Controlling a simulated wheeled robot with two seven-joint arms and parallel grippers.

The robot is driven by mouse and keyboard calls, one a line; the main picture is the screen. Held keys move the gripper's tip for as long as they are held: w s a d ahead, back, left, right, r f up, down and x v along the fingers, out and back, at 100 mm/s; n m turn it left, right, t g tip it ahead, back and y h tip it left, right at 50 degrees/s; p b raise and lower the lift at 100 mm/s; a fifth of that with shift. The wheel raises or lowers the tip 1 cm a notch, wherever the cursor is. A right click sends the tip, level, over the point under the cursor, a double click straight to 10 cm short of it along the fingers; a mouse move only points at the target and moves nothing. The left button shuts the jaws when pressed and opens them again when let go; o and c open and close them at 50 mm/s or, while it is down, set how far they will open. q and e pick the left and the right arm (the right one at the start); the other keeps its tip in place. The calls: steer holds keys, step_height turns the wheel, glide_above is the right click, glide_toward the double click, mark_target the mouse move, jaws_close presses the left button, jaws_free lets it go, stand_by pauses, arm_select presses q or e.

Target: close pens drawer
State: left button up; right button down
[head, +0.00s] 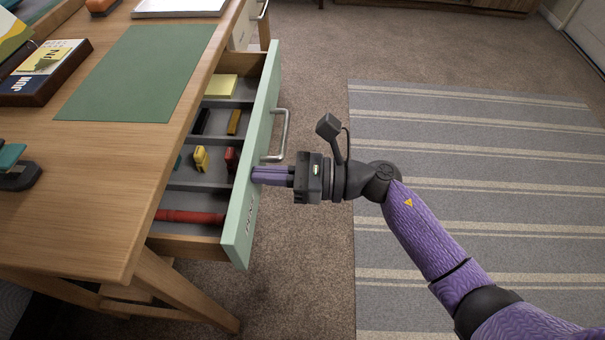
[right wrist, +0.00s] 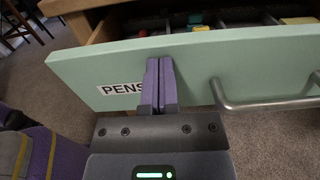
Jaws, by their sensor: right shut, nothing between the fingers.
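The pens drawer (head: 237,215) stands pulled out of the wooden desk, with a mint-green front. Its label reads PENS in the right wrist view (right wrist: 120,88). A metal bar handle (head: 284,137) is on the front. Inside are a red pen-like item (head: 190,216), yellow and red small items and a yellow note pad (head: 221,86). My right gripper (head: 254,175) is shut and empty, its fingertips at the drawer front between the label and the handle. It seems to touch the front; exact contact is hard to tell. My left gripper is not in view.
The desk top (head: 120,160) carries a green blotter (head: 140,75), a dark calendar block (head: 40,75), a stapler (head: 15,170) and a white tray (head: 180,8). Another drawer handle (head: 262,10) is farther back. Open carpet and a striped rug (head: 480,150) lie to the right.

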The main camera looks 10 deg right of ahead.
steer(key=b, duration=0.2)
glide_above(206, 196)
steer(key=d, duration=0.1)
steer(key=shift+s+d, duration=0.15)
steer(key=shift+s, duration=0.1)
steer(key=shift+w+a, duration=0.2)
steer(key=shift+a, duration=0.4)
steer(key=shift+r, duration=0.1)
steer(key=shift+a+r, duration=0.1)
